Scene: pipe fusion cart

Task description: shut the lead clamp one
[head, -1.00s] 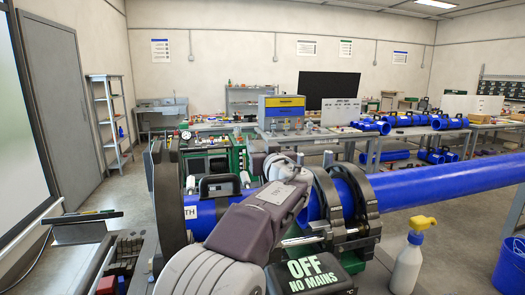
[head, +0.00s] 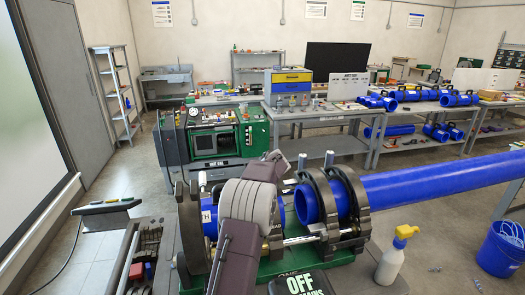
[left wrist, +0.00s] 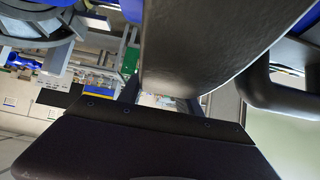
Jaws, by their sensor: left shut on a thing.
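The fusion machine holds two dark ring clamps (head: 356,205) around the long blue pipe (head: 430,180) on the right. More dark clamp arcs (head: 186,235) stand on the left around a short blue pipe piece (head: 209,222), partly hidden by my left arm. My left arm rises across the machine's middle, and its gripper is hidden in the head view. In the left wrist view my left gripper (left wrist: 160,103) is shut on a broad dark curved clamp part (left wrist: 205,45), which fills the space above it. Which clamp this part belongs to is unclear. My right gripper is not in view.
A black box marked OFF (head: 300,283) sits at the front. A spray bottle (head: 392,258) stands to its right and a blue bucket (head: 502,249) on the floor at far right. A green cabinet (head: 215,143) stands behind the machine. A tool tray lies at lower left.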

